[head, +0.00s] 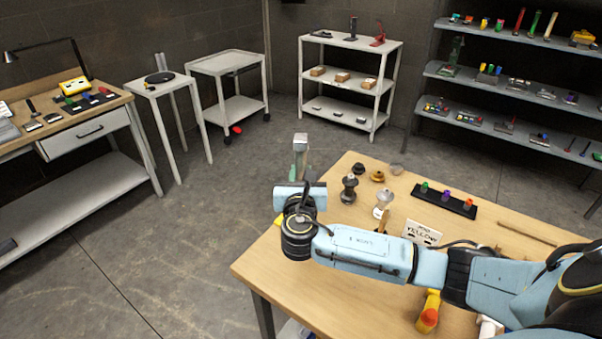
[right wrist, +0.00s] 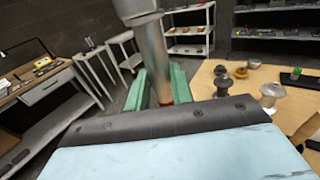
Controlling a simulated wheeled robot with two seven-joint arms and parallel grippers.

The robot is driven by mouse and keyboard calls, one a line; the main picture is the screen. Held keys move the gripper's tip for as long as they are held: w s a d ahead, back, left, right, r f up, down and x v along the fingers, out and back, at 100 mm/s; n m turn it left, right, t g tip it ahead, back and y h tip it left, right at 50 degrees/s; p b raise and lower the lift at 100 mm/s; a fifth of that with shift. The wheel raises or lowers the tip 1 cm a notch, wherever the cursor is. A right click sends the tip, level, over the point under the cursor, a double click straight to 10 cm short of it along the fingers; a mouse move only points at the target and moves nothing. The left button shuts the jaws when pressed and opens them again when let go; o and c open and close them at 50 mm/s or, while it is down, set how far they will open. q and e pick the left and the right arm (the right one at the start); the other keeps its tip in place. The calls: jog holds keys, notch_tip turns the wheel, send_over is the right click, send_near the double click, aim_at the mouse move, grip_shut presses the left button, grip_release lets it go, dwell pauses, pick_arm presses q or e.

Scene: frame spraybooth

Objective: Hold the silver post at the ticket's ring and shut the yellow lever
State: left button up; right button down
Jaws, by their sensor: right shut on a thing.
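My right gripper (head: 300,150) has its green fingers (right wrist: 159,90) around a metallic silver post (right wrist: 153,55) in the right wrist view. The post stands up between the fingers, with a pale wider top (right wrist: 136,8); a reddish patch shows low beside the right finger. Which ring the fingers are at cannot be told. The ticket (head: 421,232) reads "MID YELLOW" and stands on the wooden table. A black bar (head: 430,200) holds green (head: 424,187), purple (head: 446,194) and orange-looking (head: 468,203) pieces; no clearly yellow lever shows. My left gripper is out of view.
Beside my arm on the table (head: 262,268) stand a dark post (head: 349,188), a pale metal knob (head: 384,202) and small round pieces. Open floor lies left; carts and shelves stand behind.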

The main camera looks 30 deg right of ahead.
jog(key=shift+f+b, duration=1.2)
jog(key=shift+f, duration=0.9)
jog(key=c, duration=1.1)
grip_release()
jog(key=shift+c, duration=0.2)
jog(key=v, duration=1.3)
jog(key=shift+a, duration=0.15)
